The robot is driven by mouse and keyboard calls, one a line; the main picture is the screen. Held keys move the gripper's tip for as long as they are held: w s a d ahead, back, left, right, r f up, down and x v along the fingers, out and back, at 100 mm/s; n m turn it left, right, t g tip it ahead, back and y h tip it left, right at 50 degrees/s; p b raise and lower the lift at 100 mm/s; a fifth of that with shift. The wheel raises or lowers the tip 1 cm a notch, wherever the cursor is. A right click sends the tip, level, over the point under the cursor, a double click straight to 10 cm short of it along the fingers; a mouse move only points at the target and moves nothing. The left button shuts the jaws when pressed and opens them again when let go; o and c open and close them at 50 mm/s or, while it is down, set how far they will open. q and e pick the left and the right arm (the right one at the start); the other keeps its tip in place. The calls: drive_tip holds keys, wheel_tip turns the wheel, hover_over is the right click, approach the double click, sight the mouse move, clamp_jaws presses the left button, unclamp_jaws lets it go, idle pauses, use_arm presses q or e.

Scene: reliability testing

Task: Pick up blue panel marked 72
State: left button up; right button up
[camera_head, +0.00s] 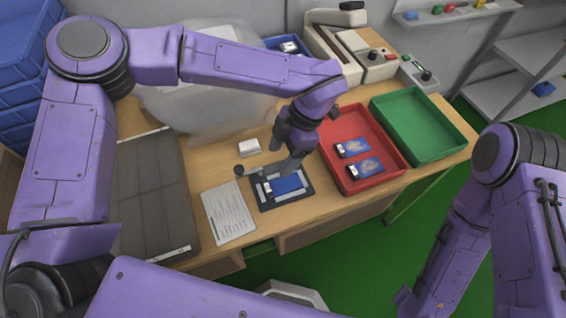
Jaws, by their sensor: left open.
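A blue panel (289,185) lies on a dark fixture plate (268,204) near the front edge of the wooden table. Two more blue panels, an upper one (353,147) and a lower one (366,168), lie in the red tray (334,122). The markings are too small to read, so I cannot tell which panel is 72. My left gripper (283,167) is open, pointing down just above the panel on the fixture. It partly hides the fixture's back edge. I cannot tell whether it touches the panel. My right arm shows at the right, but its gripper is not visible.
A green tray (418,122), seemingly empty, stands right of the red tray. A printed sheet (228,212) lies left of the fixture, with a small white box (249,147) behind. A beige machine (350,50) stands at the back.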

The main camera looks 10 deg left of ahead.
use_arm(q)
hover_over(267, 188)
drive_tip(key=d, duration=0.2)
drive_tip(key=f, duration=0.2)
drive_tip(key=w+f, duration=0.1)
drive_tip(key=f, duration=0.1)
drive_tip(key=shift+a+p, duration=0.15)
drive_tip(key=shift+p, duration=0.25)
drive_tip(key=x, duration=0.1)
drive_tip(key=p+x, duration=0.1)
drive_tip(key=x, duration=0.2)
drive_tip(key=shift+w+f, duration=0.35)
drive_tip(key=shift+f, duration=0.1)
drive_tip(key=shift+s+f, duration=0.1)
drive_tip(key=shift+f, duration=0.2)
drive_tip(key=shift+s, duration=0.25)
drive_tip(key=shift+f, duration=0.15)
drive_tip(key=c, duration=0.8)
use_arm(e)
drive_tip(key=shift+s+r, duration=0.25)
drive_tip(key=shift+r, duration=0.35)
drive_tip(key=shift+s+r, duration=0.25)
drive_tip(key=shift+r, duration=0.3)
